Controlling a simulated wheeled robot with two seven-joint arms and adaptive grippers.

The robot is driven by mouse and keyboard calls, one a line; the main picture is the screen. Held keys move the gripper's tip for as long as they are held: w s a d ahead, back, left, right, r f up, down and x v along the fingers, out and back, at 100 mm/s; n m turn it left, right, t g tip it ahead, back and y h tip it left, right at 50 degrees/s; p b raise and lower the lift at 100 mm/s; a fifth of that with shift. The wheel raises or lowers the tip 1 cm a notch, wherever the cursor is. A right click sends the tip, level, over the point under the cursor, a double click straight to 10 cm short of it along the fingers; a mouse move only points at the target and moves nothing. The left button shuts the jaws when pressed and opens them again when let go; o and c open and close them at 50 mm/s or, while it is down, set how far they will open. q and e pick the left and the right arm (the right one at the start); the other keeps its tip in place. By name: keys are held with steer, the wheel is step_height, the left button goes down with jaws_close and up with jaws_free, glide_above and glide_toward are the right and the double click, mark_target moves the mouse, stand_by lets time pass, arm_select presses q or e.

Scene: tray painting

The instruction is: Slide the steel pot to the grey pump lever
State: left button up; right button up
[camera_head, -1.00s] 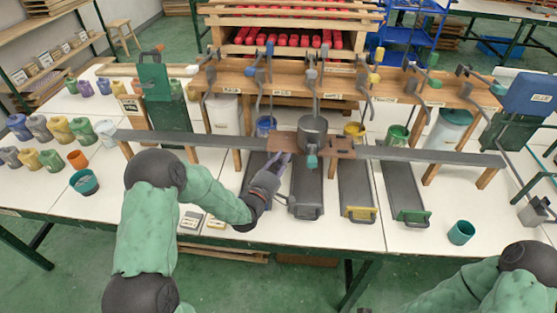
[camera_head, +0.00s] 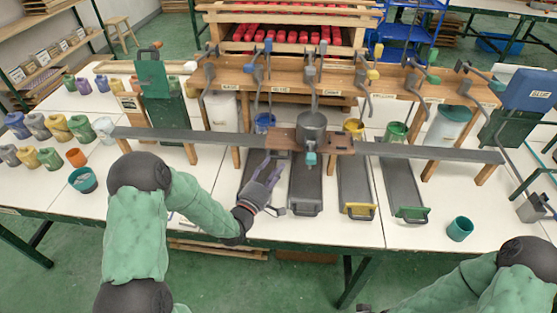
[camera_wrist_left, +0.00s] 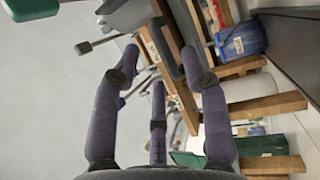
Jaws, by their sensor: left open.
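The steel pot (camera_head: 312,128) stands upright on a brown carriage (camera_head: 340,146) on the long grey rail, near the middle of the table. A teal knob (camera_head: 310,158) sticks out at the carriage's front. A grey pump lever (camera_head: 310,76) hangs from the wooden shelf behind the pot, roughly in line with it in the head view. My left gripper (camera_head: 276,177) is open and empty, in front of the rail and to the left of the knob, apart from it. Its spread fingers show in the left wrist view (camera_wrist_left: 160,68). Of my right gripper, only a dark bit (camera_head: 365,308) shows at the bottom edge.
Several other levers line the shelf, including a blue (camera_head: 257,74) and a yellow one (camera_head: 368,75). Dark trays with handles lie below the rail, one with a yellow handle (camera_head: 360,211). A teal cup (camera_head: 460,229) stands at the front right. Paint jars crowd the left.

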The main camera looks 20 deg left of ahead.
arm_select(q)
steer(key=s, duration=0.4)
steer(key=s+f, duration=0.1)
steer(key=s, duration=0.1)
steer(key=shift+s+a, duration=0.2)
steer(key=shift+a, duration=0.1)
